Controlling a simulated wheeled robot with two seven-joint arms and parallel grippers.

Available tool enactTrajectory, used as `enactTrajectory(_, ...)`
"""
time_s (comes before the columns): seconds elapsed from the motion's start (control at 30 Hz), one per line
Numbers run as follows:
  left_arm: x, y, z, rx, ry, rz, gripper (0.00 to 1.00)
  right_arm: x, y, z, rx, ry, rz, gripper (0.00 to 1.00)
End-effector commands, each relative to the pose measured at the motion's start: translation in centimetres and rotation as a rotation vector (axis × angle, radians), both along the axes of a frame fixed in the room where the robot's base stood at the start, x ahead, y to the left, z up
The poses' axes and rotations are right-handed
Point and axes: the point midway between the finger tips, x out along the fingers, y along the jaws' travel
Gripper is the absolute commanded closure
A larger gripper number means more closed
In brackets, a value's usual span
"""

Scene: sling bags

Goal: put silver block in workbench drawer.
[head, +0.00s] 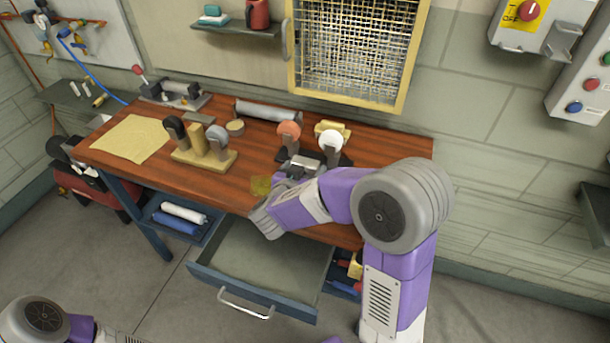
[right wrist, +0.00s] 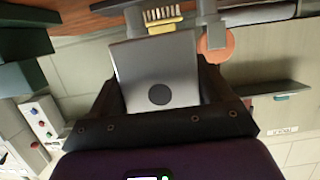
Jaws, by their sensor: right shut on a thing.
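The silver block (right wrist: 158,72) is a grey box with a dark round spot, filling the space between the fingers of my right gripper (right wrist: 160,95) in the right wrist view. In the head view my right gripper (head: 295,172) is above the front part of the workbench (head: 225,186), shut on the silver block (head: 306,163), which is partly hidden. The workbench drawer (head: 258,262) is pulled open below the front edge, and its visible floor looks empty. My left arm shows at the lower left, but its gripper is out of view.
A wooden stand with dark and grey knobs (head: 205,158) is left of my right gripper. An orange-topped item (head: 289,130) and a white-topped item (head: 331,141) stand just behind it. A shelf with blue and white rolls (head: 180,218) is left of the drawer.

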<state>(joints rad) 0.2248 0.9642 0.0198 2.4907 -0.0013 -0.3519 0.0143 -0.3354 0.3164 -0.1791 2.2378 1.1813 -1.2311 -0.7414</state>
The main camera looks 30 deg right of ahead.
Motion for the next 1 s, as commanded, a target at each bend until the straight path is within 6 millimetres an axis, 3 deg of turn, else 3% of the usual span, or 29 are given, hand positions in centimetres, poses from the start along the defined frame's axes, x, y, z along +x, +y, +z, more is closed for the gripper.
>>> enactTrajectory(0.03,0.0,0.0,-1.0,0.000,0.000,0.000,0.57,0.0,0.0,-1.6,-0.003,0.003,0.000,0.67)
enactTrajectory(0.1,0.0,0.0,-1.6,0.000,0.000,0.000,0.57,0.0,0.0,-3.0,-0.004,0.004,0.002,0.67)
enactTrajectory(0.3,0.0,0.0,-2.3,0.000,0.000,0.000,0.57,0.0,0.0,-5.6,-0.002,0.001,0.001,0.67)
enactTrajectory(0.87,0.0,0.0,-2.6,0.000,0.000,0.000,0.57,0.0,0.0,-6.7,-0.001,-0.002,0.000,0.67)
enactTrajectory(0.9,0.0,0.0,-2.6,0.000,0.000,0.000,0.57,0.0,0.0,-6.8,0.000,0.000,0.000,0.20)
enactTrajectory(1.0,0.0,0.0,-2.6,0.000,0.000,0.000,0.57,0.0,0.0,-6.7,0.001,0.001,0.000,0.04)
